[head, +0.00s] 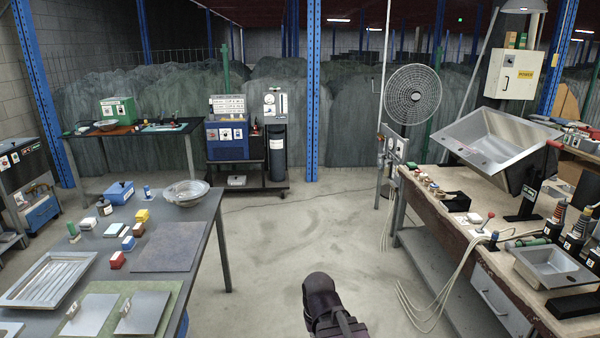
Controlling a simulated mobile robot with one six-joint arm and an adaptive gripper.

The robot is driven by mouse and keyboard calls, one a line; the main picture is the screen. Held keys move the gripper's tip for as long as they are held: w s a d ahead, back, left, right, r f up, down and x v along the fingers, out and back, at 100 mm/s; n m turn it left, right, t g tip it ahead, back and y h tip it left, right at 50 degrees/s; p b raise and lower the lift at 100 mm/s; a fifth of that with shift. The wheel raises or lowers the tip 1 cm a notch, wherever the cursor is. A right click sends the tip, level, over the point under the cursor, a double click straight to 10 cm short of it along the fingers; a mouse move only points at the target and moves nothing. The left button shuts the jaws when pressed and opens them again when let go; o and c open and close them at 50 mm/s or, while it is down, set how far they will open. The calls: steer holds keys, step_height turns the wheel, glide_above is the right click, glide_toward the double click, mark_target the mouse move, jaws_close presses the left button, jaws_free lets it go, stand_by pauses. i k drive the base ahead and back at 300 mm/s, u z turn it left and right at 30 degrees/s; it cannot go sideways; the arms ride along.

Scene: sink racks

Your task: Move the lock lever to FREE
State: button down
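No lever marked FREE can be read in the head view. A small red-knobbed lever (490,217) stands on the right workbench, in front of the sink. A tilted steel sink (487,135) is held on a black stand (527,200) with a small label too small to read. A small panel with a dial (396,148) is on the post at the bench's far left corner; its details are too small to tell. A dark part of my arm shows at the bottom centre, over the floor and apart from both benches. My gripper's fingers cannot be seen.
The right workbench (437,205) carries blocks, a black tray (456,201) and a small steel basin (552,265). Cables (425,300) hang from its front edge to the floor. A left table (205,215) holds trays and plates. The floor (310,225) between is clear.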

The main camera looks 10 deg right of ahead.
mark_target(491, 215)
steer(key=z, duration=0.25)
steer(key=i, duration=0.75)
steer(key=z, duration=0.55)
steer(key=i, duration=0.8)
steer(key=z, duration=0.8)
steer(key=i, duration=1.05)
steer(key=z, duration=0.45)
